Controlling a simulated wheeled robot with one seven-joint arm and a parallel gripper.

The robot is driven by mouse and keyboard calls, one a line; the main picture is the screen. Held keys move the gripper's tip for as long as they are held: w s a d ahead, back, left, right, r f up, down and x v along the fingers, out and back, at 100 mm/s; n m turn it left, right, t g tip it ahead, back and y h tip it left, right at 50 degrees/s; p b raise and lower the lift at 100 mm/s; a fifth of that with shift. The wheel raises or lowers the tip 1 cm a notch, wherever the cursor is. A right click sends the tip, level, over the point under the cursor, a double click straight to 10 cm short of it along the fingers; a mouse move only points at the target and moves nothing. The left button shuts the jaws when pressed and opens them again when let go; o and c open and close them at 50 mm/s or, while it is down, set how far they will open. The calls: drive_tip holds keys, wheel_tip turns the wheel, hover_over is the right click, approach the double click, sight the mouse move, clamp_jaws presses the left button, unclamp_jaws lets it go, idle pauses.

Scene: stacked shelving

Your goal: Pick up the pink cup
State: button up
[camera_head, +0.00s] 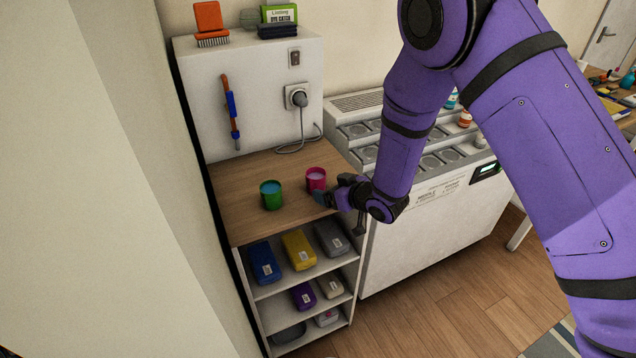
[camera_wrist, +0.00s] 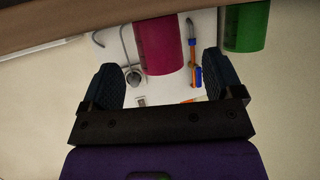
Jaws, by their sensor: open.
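The pink cup (camera_head: 316,179) stands upright on the wooden top of the shelf unit, near its right side. A green cup (camera_head: 271,195) stands to its left and a little nearer. My gripper (camera_head: 322,196) is close to the pink cup on its near right side. In the wrist view the picture is upside down; the pink cup (camera_wrist: 160,45) shows ahead, between the two dark fingers of my gripper (camera_wrist: 166,75). The fingers are apart and hold nothing. The green cup (camera_wrist: 246,25) shows beyond the right finger.
The wooden top (camera_head: 245,222) is clear around the cups. Blue, yellow and grey cases (camera_head: 299,250) lie on the shelf below. A plug with a cable (camera_head: 298,98) hangs on the back panel. A white cabinet with round wells (camera_head: 437,158) stands to the right.

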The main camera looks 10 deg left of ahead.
sight(310, 171)
drive_tip(key=shift+x, duration=3.5)
drive_tip(key=shift+w+r, duration=0.15)
drive_tip(key=shift+w, duration=0.05)
drive_tip(key=c, duration=1)
drive_tip(key=shift+r, duration=0.15)
drive_tip(key=shift+c, duration=0.2)
drive_tip(key=shift+r, duration=1.6)
drive_tip(key=s+d, duration=0.3)
drive_tip(key=s, duration=0.4)
drive_tip(key=s+d+r, duration=0.1)
drive_tip(key=s+d, duration=0.2)
drive_tip(key=s, duration=0.4)
drive_tip(key=shift+s+r, duration=0.25)
drive_tip(key=shift+s, duration=0.1)
